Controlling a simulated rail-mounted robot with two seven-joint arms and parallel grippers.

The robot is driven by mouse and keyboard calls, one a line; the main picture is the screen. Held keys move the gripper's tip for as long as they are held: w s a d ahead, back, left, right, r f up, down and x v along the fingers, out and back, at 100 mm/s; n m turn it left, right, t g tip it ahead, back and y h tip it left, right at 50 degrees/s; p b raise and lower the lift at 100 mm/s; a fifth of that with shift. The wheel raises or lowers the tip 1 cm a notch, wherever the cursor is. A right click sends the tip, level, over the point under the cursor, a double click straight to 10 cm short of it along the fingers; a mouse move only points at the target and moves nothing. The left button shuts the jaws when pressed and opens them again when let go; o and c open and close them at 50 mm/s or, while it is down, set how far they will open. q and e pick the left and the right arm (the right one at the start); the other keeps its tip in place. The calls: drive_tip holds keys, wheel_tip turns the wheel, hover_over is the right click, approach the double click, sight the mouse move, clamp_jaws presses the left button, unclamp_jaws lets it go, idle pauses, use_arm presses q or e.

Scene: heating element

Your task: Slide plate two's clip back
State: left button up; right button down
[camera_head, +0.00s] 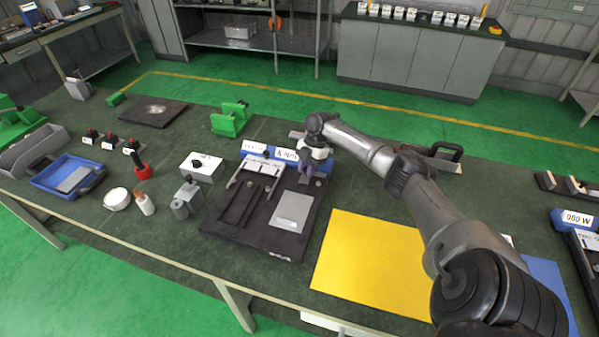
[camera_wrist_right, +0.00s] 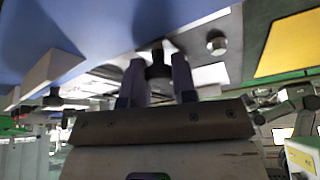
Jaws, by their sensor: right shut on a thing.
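A black fixture board (camera_head: 228,222) lies on the green bench, with a blue labelled bar along its back edge (camera_head: 254,149). A flat grey plate (camera_head: 292,211) lies on its right half. My right gripper (camera_head: 312,168) is at the back right of the board, behind the grey plate. In the right wrist view, its two fingers (camera_wrist_right: 158,76) are shut on a small dark knob (camera_wrist_right: 158,62), which looks like the clip's. The clip's body is mostly hidden by the gripper. Which plate is plate two cannot be read. My left gripper is in neither view.
A yellow sheet (camera_head: 370,263) lies right of the board under my right arm. A white box (camera_head: 202,168) and a grey block (camera_head: 187,198) stand left of the board. A blue tray (camera_head: 68,177) is further left. Green brackets (camera_head: 231,119) stand behind.

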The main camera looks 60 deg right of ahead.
drive_tip(key=shift+d+f, duration=0.1)
drive_tip(key=c, duration=1.3)
unclamp_jaws()
drive_tip(key=o, duration=0.3)
drive_tip(key=shift+d, duration=0.2)
drive_tip(key=shift+o, duration=0.3)
drive_tip(key=shift+a, duration=0.15)
drive_tip(key=shift+r, duration=0.2)
drive_tip(key=p+v, duration=0.1)
drive_tip(key=v, duration=1.2)
drive_tip(key=shift+r, duration=0.3)
